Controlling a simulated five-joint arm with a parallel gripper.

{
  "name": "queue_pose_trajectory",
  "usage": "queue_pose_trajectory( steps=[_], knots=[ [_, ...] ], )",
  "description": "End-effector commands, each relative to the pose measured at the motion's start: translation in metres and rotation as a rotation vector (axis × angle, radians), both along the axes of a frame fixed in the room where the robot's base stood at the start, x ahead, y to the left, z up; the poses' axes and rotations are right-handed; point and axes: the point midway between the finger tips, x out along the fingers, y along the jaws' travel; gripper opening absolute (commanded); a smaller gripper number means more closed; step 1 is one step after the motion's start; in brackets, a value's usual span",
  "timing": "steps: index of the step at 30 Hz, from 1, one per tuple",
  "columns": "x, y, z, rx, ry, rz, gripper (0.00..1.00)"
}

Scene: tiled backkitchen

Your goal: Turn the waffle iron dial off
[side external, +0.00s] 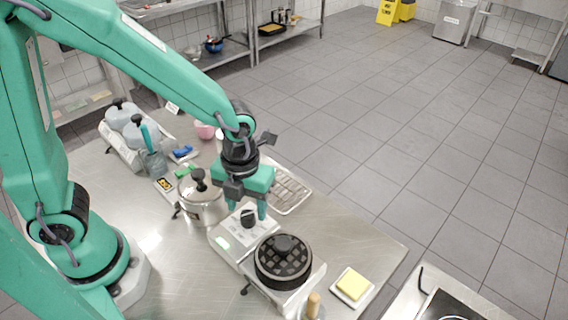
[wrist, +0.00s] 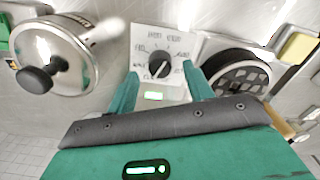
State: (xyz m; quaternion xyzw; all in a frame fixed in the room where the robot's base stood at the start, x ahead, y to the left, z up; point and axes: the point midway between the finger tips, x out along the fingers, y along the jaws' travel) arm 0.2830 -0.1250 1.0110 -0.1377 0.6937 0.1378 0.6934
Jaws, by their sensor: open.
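The waffle iron (side external: 300,290) has a round black grid plate, which also shows in the wrist view (wrist: 240,82). Its black dial (side external: 248,217) sits on a pale panel to the left of the plate. In the wrist view the dial (wrist: 159,68) is ringed by printed labels too small to read surely, and I cannot tell its exact setting. A small green display (wrist: 153,96) glows below it. My gripper (side external: 247,209) is open, pointing down just above the dial. In the wrist view its fingers (wrist: 161,78) stand left and right of the dial, apparently without touching.
A steel pot with black knob (side external: 203,200) stands close left of my gripper. A wire rack (side external: 288,190) lies behind. A wooden-handled thing (side external: 313,305) and a yellow block on a white tray (side external: 354,287) are at the right.

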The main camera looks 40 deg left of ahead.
Motion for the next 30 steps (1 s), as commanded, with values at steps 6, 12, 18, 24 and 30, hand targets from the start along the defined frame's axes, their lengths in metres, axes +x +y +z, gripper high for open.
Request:
queue_pose_trajectory(
  steps=[6,12,18,24,30],
  knots=[
    [0.000,0.000,-0.018,0.001,0.003,0.000,0.51],
    [0.000,0.000,-0.023,0.000,0.000,0.000,0.51],
    [0.000,0.000,-0.023,0.000,0.000,0.000,0.51],
    [0.000,0.000,-0.023,0.000,0.000,0.000,0.16],
    [0.000,0.000,-0.023,-0.001,-0.001,0.002,0.07]
  ],
)
